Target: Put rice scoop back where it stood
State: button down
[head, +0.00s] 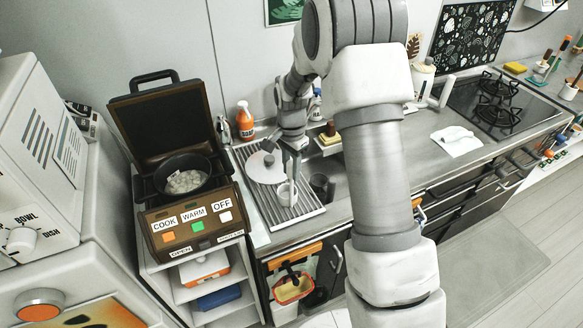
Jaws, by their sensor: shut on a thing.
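My gripper (290,164) points down over the metal draining rack and is shut on a narrow pale thing, taken to be the rice scoop; its shape is mostly hidden by the fingers. A small white cup (287,194) stands on the rack directly below the fingers. I cannot tell whether the held thing reaches into the cup or touches it. The draining rack (300,211) is ribbed and lies left of my forearm.
A dark glass (320,185) stands close right of the cup, and a white plate (262,168) lies behind left. An orange soap bottle (245,120) stands at the back. The open rice cooker (158,221) is left. A white cloth (460,148) with a pale flat shape lies right.

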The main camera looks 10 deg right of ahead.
jog(key=shift+f, duration=0.2)
jog(key=c, duration=0.6)
grip_release()
jog(key=shift+r, duration=0.1)
notch_tip(320, 180, up, 16)
jog(key=r+b, duration=0.1)
jog(key=b, duration=0.1)
jog(key=s+r+n+t, duration=0.2)
jog(key=s+r+n, duration=0.1)
jog(key=s+r, duration=0.35)
jog(key=s+n+t, duration=0.3)
jog(key=s+n, duration=0.5)
jog(key=s, duration=1.3)
jog(key=shift+f+n+t, duration=0.3)
jog(key=shift+n, duration=0.1)
